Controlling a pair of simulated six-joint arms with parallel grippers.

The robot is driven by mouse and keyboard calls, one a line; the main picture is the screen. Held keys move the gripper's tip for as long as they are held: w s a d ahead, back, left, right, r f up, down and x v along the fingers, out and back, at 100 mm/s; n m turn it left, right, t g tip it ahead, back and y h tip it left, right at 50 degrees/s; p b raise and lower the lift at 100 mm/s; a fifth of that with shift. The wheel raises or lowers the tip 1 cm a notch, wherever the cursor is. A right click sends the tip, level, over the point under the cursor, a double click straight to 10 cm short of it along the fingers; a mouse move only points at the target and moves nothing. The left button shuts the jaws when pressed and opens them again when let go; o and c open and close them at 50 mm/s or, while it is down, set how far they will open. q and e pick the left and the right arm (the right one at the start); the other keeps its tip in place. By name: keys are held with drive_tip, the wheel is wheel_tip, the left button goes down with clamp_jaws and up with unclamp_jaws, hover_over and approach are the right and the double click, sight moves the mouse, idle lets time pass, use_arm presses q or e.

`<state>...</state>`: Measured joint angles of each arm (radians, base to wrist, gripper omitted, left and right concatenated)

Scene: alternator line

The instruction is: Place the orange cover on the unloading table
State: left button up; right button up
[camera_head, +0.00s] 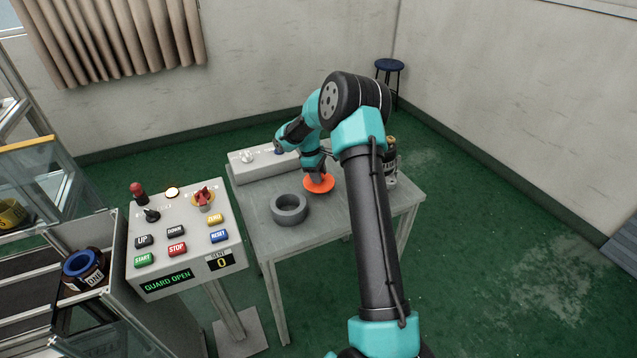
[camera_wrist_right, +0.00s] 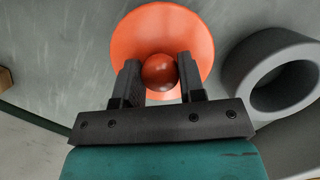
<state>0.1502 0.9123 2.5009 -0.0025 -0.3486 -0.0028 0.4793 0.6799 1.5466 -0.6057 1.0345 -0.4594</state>
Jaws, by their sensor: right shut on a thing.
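The orange cover (camera_head: 319,184) is a round disc with a ball-shaped knob, seen at the grey table (camera_head: 262,236) in the head view. In the right wrist view the orange cover (camera_wrist_right: 205,42) lies beyond the fingers, its knob between them. My right gripper (camera_wrist_right: 160,75) is shut on that knob. I cannot tell whether the cover touches the tabletop. My left gripper is not in view.
The thick grey ring (camera_head: 290,208) stands on the table close to the cover. A long grey block (camera_head: 265,166) with small knobs lies at the table's back edge. A control panel (camera_head: 185,238) reads GUARD OPEN.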

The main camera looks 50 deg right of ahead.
drive_tip(key=shift+f, duration=1.85)
drive_tip(key=shift+f, duration=0.15)
drive_tip(key=o, duration=0.9)
drive_tip(key=v, duration=1.2)
